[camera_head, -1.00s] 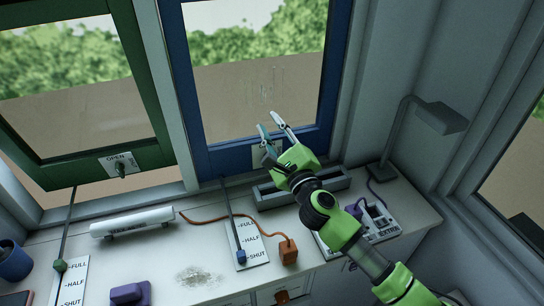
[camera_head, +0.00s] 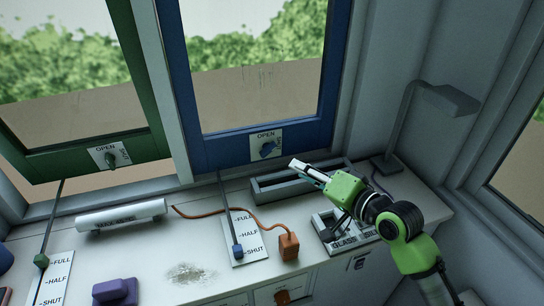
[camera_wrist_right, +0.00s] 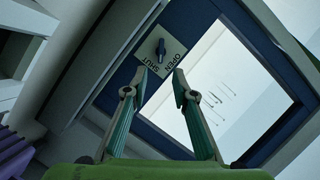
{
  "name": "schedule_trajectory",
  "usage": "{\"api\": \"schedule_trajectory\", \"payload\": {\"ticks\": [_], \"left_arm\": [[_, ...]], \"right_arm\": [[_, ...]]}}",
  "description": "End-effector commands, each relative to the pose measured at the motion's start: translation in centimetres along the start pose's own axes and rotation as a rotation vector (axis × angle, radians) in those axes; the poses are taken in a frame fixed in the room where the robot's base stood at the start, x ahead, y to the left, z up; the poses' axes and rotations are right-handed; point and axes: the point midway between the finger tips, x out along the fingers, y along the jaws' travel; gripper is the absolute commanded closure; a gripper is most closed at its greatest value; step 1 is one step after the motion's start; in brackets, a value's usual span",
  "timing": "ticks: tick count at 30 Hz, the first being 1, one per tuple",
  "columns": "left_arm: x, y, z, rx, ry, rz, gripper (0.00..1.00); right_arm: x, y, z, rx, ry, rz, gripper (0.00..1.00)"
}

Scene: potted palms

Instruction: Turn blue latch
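The blue latch (camera_head: 267,150) sits on a white plate marked OPEN and SHUT, on the bottom rail of the blue window frame (camera_head: 223,152). Its knob looks slanted in the head view, and I cannot tell exactly which mark it points to. In the right wrist view the latch (camera_wrist_right: 161,48) shows beyond my fingertips, with clear space between. My right gripper (camera_head: 296,166) is to the lower right of the latch in the head view, above the grey trough. In the wrist view my right gripper (camera_wrist_right: 158,77) is open and empty. My left gripper is out of view.
The grey trough (camera_head: 285,189) lies on the sill below the latch. A desk lamp (camera_head: 398,125) stands to the right. A green window with its own latch (camera_head: 110,158) is at left. An orange plug block (camera_head: 288,246), a slider (camera_head: 238,250) and a purple block (camera_head: 115,291) are on the counter.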

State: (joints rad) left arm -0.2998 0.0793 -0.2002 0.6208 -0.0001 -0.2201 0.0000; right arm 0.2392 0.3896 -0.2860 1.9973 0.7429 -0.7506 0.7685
Motion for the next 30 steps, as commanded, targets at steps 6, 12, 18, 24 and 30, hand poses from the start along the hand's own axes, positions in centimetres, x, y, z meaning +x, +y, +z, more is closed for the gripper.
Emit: {"api": "schedule_trajectory", "payload": {"ticks": [6, 12, 18, 24, 30], "left_arm": [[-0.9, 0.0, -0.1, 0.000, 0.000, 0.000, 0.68], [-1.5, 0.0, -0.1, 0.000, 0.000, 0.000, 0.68], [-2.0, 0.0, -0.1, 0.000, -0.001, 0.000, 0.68], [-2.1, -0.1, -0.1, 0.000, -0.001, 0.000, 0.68], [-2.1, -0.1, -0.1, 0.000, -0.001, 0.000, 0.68]], "right_arm": [[3.5, -0.4, -0.1, 0.003, 0.000, -0.003, 0.75], [7.4, -0.4, -0.1, 0.003, -0.001, -0.004, 0.75], [10.6, -0.3, 0.0, 0.001, -0.001, -0.003, 0.75], [12.6, -0.3, 0.0, 0.002, -0.001, -0.004, 0.75], [13.2, -0.3, 0.1, 0.001, -0.001, -0.004, 0.75]]}}
